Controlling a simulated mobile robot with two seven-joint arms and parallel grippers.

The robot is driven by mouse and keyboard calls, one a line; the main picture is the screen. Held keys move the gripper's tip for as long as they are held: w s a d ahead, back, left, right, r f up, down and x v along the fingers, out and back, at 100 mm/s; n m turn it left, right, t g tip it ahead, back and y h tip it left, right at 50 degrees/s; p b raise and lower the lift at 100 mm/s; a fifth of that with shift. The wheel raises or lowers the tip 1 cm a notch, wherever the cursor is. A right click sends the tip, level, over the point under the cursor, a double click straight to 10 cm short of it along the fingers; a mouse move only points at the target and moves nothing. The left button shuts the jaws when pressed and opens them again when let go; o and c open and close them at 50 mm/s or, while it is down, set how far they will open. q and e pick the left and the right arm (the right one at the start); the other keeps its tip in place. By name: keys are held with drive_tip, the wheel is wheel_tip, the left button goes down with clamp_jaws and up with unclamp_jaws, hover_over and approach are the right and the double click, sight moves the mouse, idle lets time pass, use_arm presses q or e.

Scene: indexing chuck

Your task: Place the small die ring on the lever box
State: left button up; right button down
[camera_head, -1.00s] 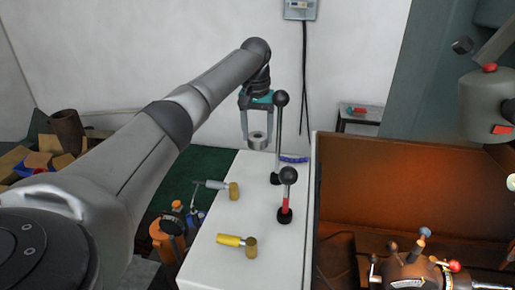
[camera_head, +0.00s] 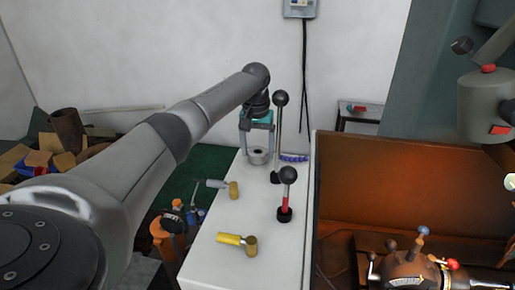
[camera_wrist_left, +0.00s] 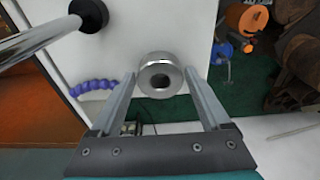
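The small die ring (camera_head: 258,157) is a short silver metal ring with a dark hole. My left gripper (camera_head: 257,154) is shut on it, with one finger on each side. In the left wrist view the ring (camera_wrist_left: 160,76) sits between the fingertips (camera_wrist_left: 161,76). The lever box (camera_head: 205,257) is a white box with a flat top and two black-knobbed levers. The ring is over its far left part, low, near the top; I cannot tell whether it touches. My right gripper is not in view.
The far lever (camera_head: 280,130) stands just right of the ring, the red-banded lever (camera_head: 285,200) nearer.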

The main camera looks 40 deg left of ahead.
sight(256, 155)
use_arm(q)
drive_tip(key=shift+o, duration=1)
drive_tip(key=shift+r, duration=0.1)
wheel_tip(256, 155, up, 12)
drive_tip(key=s+b, duration=0.1)
drive_tip(key=shift+s+d+b, duration=0.15)
drive_tip(key=shift+d+b, duration=0.2)
